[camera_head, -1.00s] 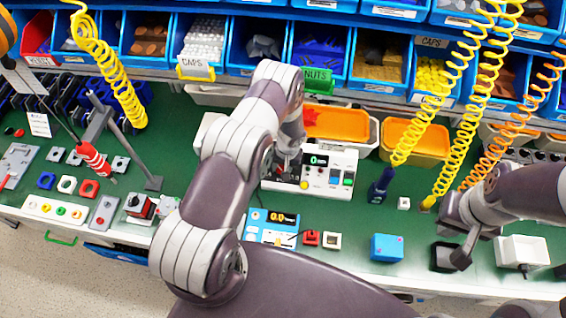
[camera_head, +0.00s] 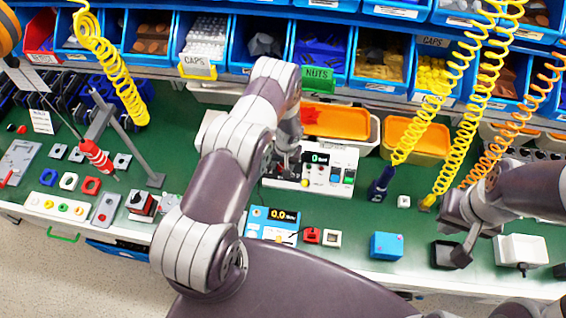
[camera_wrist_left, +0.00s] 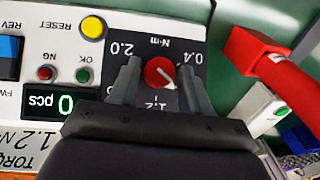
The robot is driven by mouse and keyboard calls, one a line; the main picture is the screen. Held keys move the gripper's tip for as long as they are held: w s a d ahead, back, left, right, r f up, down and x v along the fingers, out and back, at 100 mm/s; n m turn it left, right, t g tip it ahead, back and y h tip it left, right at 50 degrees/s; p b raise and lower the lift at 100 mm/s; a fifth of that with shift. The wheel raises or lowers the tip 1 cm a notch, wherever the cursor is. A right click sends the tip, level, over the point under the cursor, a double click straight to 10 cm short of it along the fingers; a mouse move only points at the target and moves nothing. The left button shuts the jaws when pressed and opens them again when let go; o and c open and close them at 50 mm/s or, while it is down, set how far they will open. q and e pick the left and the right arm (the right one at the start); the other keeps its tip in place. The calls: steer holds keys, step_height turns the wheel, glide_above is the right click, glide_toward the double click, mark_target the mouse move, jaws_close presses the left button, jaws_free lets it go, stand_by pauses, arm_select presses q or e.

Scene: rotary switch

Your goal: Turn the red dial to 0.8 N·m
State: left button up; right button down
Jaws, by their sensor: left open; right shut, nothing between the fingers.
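The red dial (camera_wrist_left: 159,72) is a round knob with a white pointer on a black scale panel of the white torque box (camera_head: 342,157). In the left wrist view the scale appears upside down, and the pointer aims to the lower right, between the 0.4 mark at upper right and the 1.2 mark below. My left gripper (camera_wrist_left: 158,75) is open, one finger on each side of the dial; contact cannot be told. In the head view my left gripper (camera_head: 287,165) covers the dial. My right gripper (camera_head: 465,252) is shut and empty, low over the bench at the right.
The box has a green display (camera_wrist_left: 50,103), a yellow RESET button (camera_wrist_left: 93,27) and a blue switch (camera_wrist_left: 10,57). A blue meter (camera_head: 272,225) stands in front of the box. Blue parts bins line the back.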

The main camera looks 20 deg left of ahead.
arm_select(q)
step_height(320, 180, up, 13)
steer(key=d+b, duration=0.1)
steer(key=b, duration=0.1)
steer(key=shift+f, duration=0.2)
steer(key=shift+o, duration=0.7)
steer(key=shift+s+d, duration=0.1)
steer(key=shift+o, duration=0.8)
steer(key=w+f+b, duration=0.1)
steer(key=b, duration=0.3)
steer(key=shift+f+t, duration=0.1)
steer(key=shift+t, duration=0.2)
steer(key=s+a+f+m+t+y+b, duration=0.25)
steer(key=s+a+m+y+b, duration=0.25)
steer(key=s+a+b, duration=0.45)
steer(key=s+d+f+n+t+h+b, duration=0.15)
steer(key=d+n+t+h, duration=0.35)
steer(key=d, duration=0.5)
steer(key=shift+m+t, duration=0.25)
steer(key=shift+m, duration=0.25)
steer(key=x, duration=0.8)
steer(key=b+x, duration=0.1)
steer(key=x, duration=0.3)
steer(key=shift+w+a, duration=0.4)
